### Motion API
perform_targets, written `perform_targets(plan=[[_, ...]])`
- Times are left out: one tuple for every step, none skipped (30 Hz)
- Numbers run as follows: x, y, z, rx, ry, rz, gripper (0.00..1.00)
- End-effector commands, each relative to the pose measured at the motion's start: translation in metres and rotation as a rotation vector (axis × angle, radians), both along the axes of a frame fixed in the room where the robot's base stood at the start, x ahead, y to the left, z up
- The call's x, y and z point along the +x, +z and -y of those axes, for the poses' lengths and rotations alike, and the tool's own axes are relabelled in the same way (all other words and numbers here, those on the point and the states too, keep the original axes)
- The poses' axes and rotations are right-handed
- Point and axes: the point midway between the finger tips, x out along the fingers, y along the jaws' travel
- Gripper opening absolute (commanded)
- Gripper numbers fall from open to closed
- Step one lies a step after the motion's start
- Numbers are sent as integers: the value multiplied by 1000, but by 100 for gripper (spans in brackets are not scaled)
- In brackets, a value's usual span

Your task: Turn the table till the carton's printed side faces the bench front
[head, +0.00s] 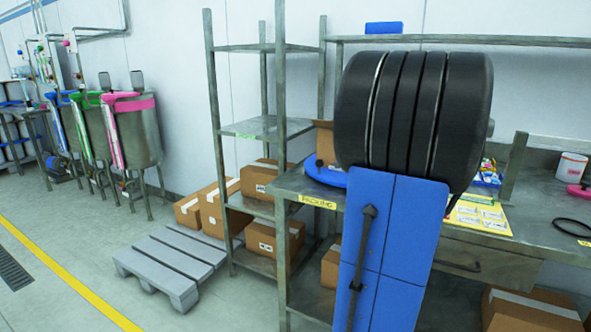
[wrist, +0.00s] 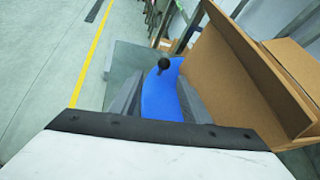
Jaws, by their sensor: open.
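The blue turntable (head: 325,172) sits on the steel bench, mostly hidden behind my arm in the head view. In the wrist view its blue rim (wrist: 160,98) shows between my fingers, with a dark round knob (wrist: 164,63) standing up from it. The brown carton (head: 324,143) stands on the table, mostly hidden in the head view. In the wrist view the carton (wrist: 235,75) fills the right side; I see no print on its visible faces. My gripper (wrist: 158,88) is open, its grey fingers on either side of the blue rim, the knob just beyond. Contact cannot be told.
The bench (head: 285,184) carries a yellow sheet (head: 480,216), a white tub (head: 572,167) and a black ring (head: 572,227) to the right. A metal rack (head: 262,130) with cartons stands left of it.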

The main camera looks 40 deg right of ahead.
Motion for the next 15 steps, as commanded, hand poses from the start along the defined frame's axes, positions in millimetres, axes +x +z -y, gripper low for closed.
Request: perform_targets(plan=[[-3, 1, 9, 17, -19, 9, 43], [-4, 2, 12, 24, -27, 13, 43], [-4, 3, 15, 32, -34, 17, 43], [-4, 3, 16, 35, -37, 19, 43], [-4, 3, 17, 36, -39, 20, 43], [-2, 2, 17, 38, -39, 21, 43], [0, 1, 17, 38, -38, 21, 43], [3, 0, 16, 37, -38, 21, 43], [7, -1, 15, 37, -37, 21, 43], [10, -3, 15, 38, -36, 20, 43], [14, -4, 14, 38, -36, 20, 43], [20, -7, 13, 38, -36, 20, 43], [24, -9, 13, 38, -35, 20, 43], [29, -11, 12, 38, -35, 20, 43], [36, -13, 11, 37, -35, 19, 43]])
